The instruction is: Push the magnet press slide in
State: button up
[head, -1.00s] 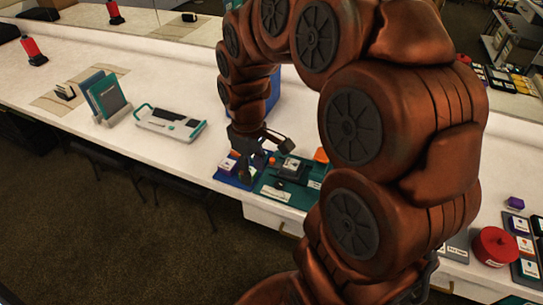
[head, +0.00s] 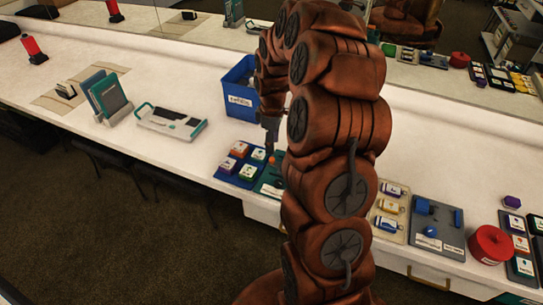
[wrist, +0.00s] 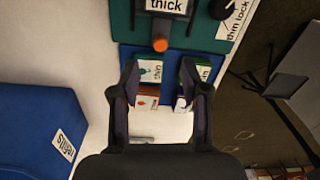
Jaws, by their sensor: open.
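The magnet press looks to be the dark device on the green board (wrist: 130,22), at the top of the wrist view. A block labelled "thick" (wrist: 165,6) and an orange round knob (wrist: 160,44) show there, the knob at the board's near side. In the head view only a corner of the green board (head: 266,184) shows; my arm hides most of the press. My gripper (wrist: 160,78) is open and empty, with its fingers over the blue tray beside the board. The knob lies ahead of the fingertips, apart from them. How far the slide stands out, I cannot tell.
A blue tray (head: 227,178) with several labelled blocks adjoins the green board. A blue bin labelled refills (head: 240,98) stands behind it. To the right are a grey tray (head: 440,215) and a red round container (head: 492,244). The white counter (head: 215,150) has free room at left.

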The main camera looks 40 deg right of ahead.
aim_at(272, 159)
jog(key=shift+f+p, duration=0.95)
jog(key=shift+f, duration=2.5)
jog(key=shift+c, duration=0.2)
jog(key=shift+a, duration=0.1)
grip_shut()
